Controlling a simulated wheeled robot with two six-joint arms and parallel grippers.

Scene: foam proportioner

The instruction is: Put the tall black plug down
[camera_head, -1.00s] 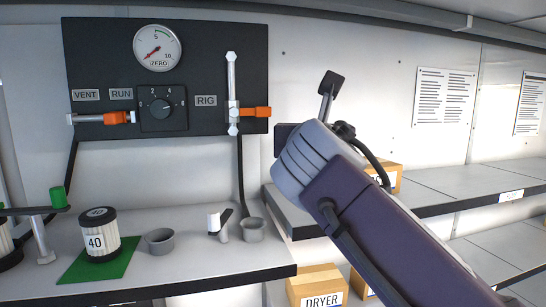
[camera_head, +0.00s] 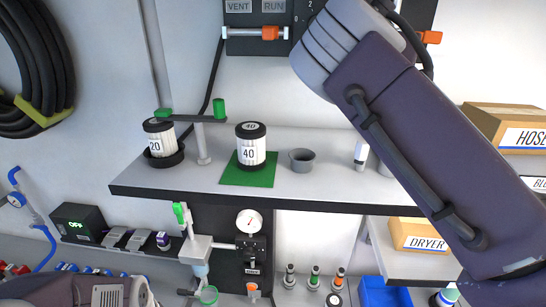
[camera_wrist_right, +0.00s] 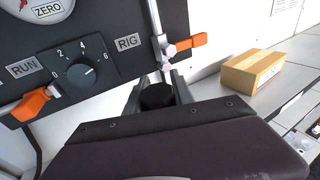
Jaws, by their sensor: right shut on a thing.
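My right gripper (camera_wrist_right: 158,88) shows in the right wrist view, shut on the tall black plug (camera_wrist_right: 158,97). Only the dark round end of the plug shows between the fingers; the rest is hidden. It is held in front of the wall panel, close to the RIG valve's white pipe. In the head view my right arm crosses the right side and hides part of the shelf; its gripper is out of the picture at the top. My left gripper is not in view.
The upper shelf (camera_head: 330,195) carries a grey cup (camera_head: 302,160), the 40 canister (camera_head: 250,147) on a green mat (camera_head: 235,177), and the 20 canister (camera_head: 158,140). Below are a blue bin (camera_head: 385,291) and several small bottles. A cardboard box (camera_wrist_right: 254,71) stands right of the gripper.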

